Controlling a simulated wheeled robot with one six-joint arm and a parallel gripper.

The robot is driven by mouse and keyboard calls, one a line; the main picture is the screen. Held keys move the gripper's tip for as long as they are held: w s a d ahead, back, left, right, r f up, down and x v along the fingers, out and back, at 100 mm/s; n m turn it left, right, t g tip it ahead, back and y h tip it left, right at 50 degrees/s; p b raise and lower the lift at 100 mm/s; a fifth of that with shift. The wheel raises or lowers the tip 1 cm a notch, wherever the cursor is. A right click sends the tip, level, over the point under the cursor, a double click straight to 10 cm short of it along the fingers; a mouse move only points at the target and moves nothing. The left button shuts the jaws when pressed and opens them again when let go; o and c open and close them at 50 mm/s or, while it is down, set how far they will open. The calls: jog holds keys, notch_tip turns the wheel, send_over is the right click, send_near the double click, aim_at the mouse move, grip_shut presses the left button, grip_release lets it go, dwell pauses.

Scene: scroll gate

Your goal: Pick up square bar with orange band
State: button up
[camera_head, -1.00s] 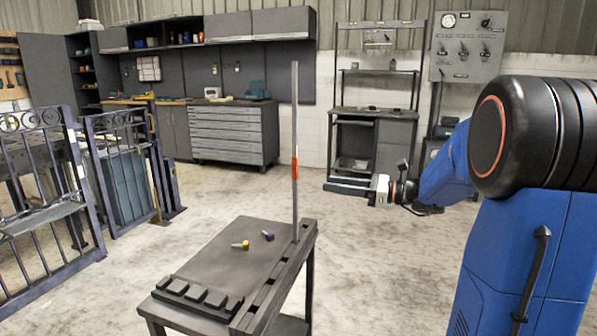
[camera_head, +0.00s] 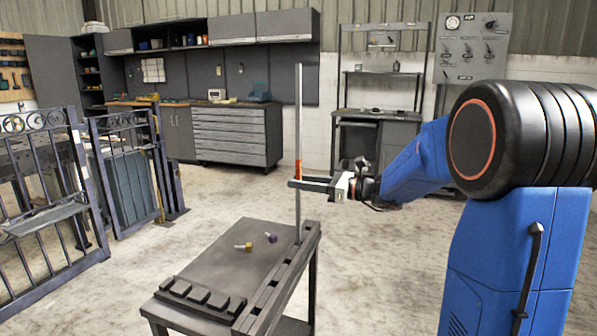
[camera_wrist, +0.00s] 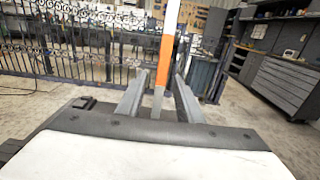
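The square bar (camera_head: 298,120) is a tall thin grey metal bar standing upright in the slotted edge of a dark table. Its orange band (camera_head: 298,168) is partly hidden by my gripper in the head view. My gripper (camera_head: 295,183) is at the bar, level with the lower end of the band. In the wrist view the bar with its orange band (camera_wrist: 166,58) stands between the two fingers of my gripper (camera_wrist: 160,85). The fingers are apart, with a gap on each side of the bar.
Scrolled metal gates (camera_head: 50,200) stand at left. Cabinets (camera_head: 235,133) line the back wall. The floor right of the table is clear.

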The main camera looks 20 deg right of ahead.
jog(key=x, duration=0.5)
jog(key=shift+r, duration=0.2)
jog(key=shift+c, duration=0.6)
grip_shut()
jog(key=shift+r, duration=0.1)
dwell(0.5)
